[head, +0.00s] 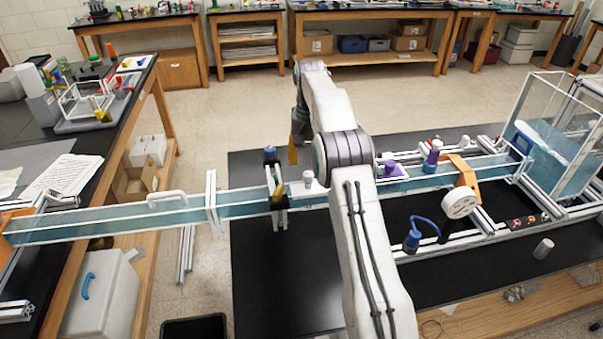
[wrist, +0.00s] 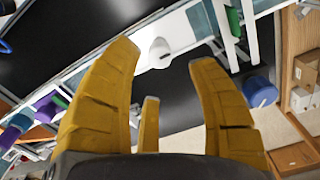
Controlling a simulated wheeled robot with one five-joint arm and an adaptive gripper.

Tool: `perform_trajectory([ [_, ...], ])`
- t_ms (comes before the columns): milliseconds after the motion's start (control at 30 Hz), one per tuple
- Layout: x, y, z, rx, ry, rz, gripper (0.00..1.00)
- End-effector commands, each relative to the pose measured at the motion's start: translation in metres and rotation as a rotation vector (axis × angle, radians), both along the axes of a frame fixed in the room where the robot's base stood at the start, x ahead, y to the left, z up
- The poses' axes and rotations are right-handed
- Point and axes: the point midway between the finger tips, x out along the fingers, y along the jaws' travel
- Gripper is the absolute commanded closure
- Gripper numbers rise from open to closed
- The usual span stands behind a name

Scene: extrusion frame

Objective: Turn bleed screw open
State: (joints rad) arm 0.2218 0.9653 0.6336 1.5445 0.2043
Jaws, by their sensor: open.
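A small white knob (head: 308,178) stands on the clear water channel (head: 245,204). It also shows in the wrist view (wrist: 160,52), beyond and between my fingertips. It may be the bleed screw, but no label is readable. My gripper (head: 293,155) hangs above the channel, a little left of the knob in the head view. Its yellow fingers (wrist: 164,58) are spread apart with nothing between them. The knob appears apart from the fingers. My arm hides part of the channel to the right of the knob in the head view.
Purple fittings (head: 390,168), a round white gauge (head: 460,203) and a clear tank (head: 560,135) lie right.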

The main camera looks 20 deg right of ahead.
Motion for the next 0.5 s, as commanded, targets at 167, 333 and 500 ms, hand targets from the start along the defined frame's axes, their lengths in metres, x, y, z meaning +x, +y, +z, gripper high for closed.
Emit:
perform_trajectory([
  [167,-0.001,0.000,-0.023,0.001,0.002,0.000,0.47],
  [333,-0.001,0.001,-0.041,0.000,0.001,0.001,0.47],
  [500,-0.001,0.001,-0.053,0.000,0.000,0.001,0.47],
])
